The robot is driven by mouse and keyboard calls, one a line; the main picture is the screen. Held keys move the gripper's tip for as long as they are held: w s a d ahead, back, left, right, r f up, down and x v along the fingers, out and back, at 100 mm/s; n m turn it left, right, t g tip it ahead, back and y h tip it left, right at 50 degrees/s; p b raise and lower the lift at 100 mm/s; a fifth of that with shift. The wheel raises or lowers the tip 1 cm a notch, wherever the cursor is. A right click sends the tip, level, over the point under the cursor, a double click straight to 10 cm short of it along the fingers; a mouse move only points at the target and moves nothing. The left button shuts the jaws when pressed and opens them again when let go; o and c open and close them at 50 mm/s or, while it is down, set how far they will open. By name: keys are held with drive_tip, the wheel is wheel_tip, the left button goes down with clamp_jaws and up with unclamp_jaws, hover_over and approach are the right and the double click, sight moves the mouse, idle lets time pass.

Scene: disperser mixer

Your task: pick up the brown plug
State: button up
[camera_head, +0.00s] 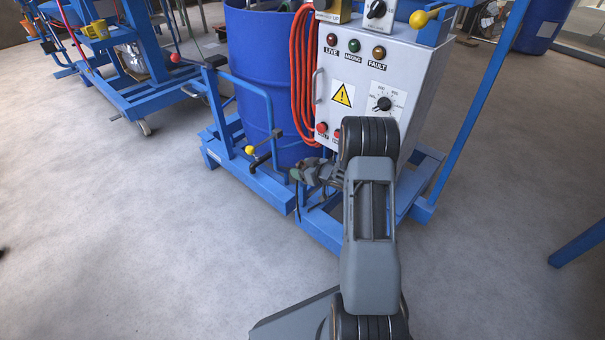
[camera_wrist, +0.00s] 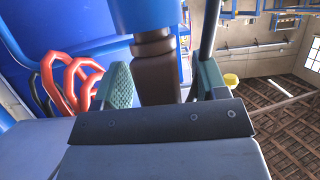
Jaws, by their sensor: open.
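The brown plug (camera_wrist: 158,72) shows in the wrist view as a dark brown stepped piece at the end of a blue pipe (camera_wrist: 152,14). My gripper (camera_wrist: 162,82) is open, with one green-padded finger on each side of the plug. The plug stands between the fingers, with a gap visible on the right side; contact on the left side cannot be told. The near end of the plug is hidden behind the dark plate of my gripper. In the head view my gripper (camera_head: 308,174) is low by the mixer frame, and I cannot make out the plug there.
A blue drum (camera_head: 262,85) stands on a blue frame (camera_head: 262,186) just behind my gripper. A grey control box (camera_head: 345,100) and a red hose (camera_head: 302,75) are close by. A yellow-knobbed lever (camera_head: 250,150) is to the left. The floor in front is clear.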

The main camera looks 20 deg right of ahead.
drive_tip(key=c, duration=1)
drive_tip(key=shift+c, duration=0.4)
drive_tip(key=shift+r, duration=0.2)
